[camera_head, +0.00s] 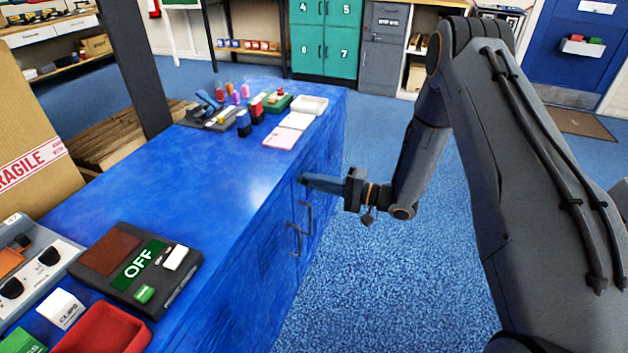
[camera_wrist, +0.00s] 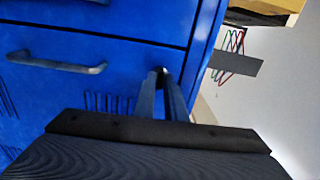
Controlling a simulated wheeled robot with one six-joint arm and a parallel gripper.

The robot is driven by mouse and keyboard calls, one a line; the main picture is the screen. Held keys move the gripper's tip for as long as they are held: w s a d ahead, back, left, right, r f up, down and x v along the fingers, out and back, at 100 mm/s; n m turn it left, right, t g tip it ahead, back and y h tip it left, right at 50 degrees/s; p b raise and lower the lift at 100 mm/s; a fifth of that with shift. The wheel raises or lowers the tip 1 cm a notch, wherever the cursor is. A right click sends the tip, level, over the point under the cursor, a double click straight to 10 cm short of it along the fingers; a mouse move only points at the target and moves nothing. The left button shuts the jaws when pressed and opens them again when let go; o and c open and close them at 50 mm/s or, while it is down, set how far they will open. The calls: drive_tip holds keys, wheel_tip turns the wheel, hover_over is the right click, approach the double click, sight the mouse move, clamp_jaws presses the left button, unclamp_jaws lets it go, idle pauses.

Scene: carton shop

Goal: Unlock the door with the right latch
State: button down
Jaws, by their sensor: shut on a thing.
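The blue cabinet (camera_head: 195,185) has doors on its side facing my arm. Two bar handles show there, the farther one (camera_head: 308,217) and the nearer one (camera_head: 294,240). My gripper (camera_head: 304,179) reaches the cabinet's side just below the top edge, close to the farther handle. The latch is mostly hidden by the fingertips. A grey door handle (camera_wrist: 55,64) lies left of the fingers.
Blue carpet (camera_head: 370,270) is open beside the cabinet. Green lockers (camera_head: 325,40) stand at the back.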

drive_tip(key=shift+m, duration=0.3)
drive_tip(key=c, duration=1.9)
unclamp_jaws()
drive_tip(key=v, duration=0.8)
drive_tip(key=shift+w+r, duration=0.1)
